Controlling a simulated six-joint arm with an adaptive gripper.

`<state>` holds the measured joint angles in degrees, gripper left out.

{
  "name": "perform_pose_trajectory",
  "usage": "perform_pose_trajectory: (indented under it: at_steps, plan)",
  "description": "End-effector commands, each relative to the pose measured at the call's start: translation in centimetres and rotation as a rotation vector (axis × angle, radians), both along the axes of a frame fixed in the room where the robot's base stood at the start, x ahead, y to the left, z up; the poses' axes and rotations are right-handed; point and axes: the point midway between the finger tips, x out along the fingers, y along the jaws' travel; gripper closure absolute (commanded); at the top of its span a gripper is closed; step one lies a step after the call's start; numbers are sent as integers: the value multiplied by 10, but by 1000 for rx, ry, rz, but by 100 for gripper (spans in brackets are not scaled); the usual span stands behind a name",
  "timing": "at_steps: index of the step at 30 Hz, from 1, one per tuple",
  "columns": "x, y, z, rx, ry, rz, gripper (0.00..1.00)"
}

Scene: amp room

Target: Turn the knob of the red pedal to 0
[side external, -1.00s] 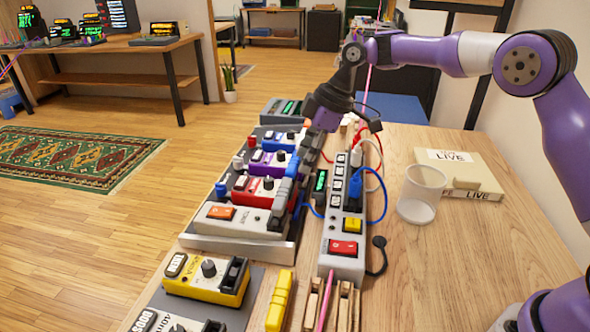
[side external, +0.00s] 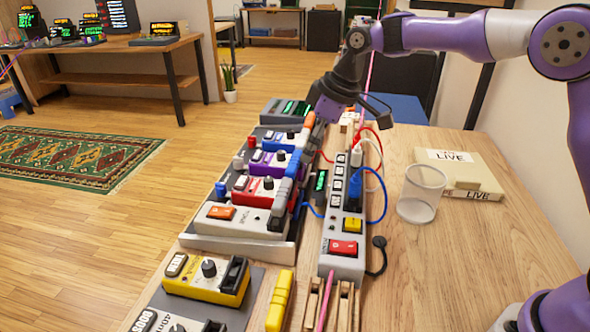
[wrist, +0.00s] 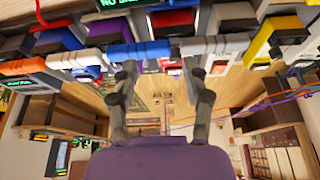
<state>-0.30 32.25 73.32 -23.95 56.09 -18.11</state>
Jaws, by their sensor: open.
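The red pedal (side external: 256,193) sits in the row of pedals on the grey board in the side view, between the purple pedal and the white-grey one. Its dark round knob (side external: 268,183) is on its top; its pointer is too small to read. My gripper (side external: 334,98) hangs above the far end of the pedal row, up and right of the red pedal and apart from it. In the wrist view my gripper (wrist: 160,75) has its two dark fingers spread with nothing held between them. I cannot tell the red pedal's knob in the wrist view.
A power strip (side external: 343,225) with coloured plugs and cables runs along the right of the pedals. A clear cup (side external: 421,193) and a LIVE box (side external: 458,172) stand farther right. A yellow pedal (side external: 207,280) is in front. The table between cup and front edge is clear.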

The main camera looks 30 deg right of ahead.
Motion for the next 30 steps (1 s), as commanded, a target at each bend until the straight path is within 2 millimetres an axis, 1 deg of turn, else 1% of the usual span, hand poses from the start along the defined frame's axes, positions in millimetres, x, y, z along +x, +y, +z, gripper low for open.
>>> perform_pose_trajectory:
  at_steps: [1,3,6,8,10,15,21,24,30]
  plan:
    - [4,21,9,5,-8,-73,45]
    - [8,39,19,21,-14,-190,45]
    - [10,52,23,37,-15,-283,45]
    - [12,55,18,40,-13,-298,45]
    - [16,56,7,40,-12,-300,45]
    - [27,61,-26,39,-10,-297,45]
    - [39,67,-57,39,-13,-297,45]
    - [43,69,-65,40,-13,-296,45]
    - [45,70,-70,40,-16,-296,45]
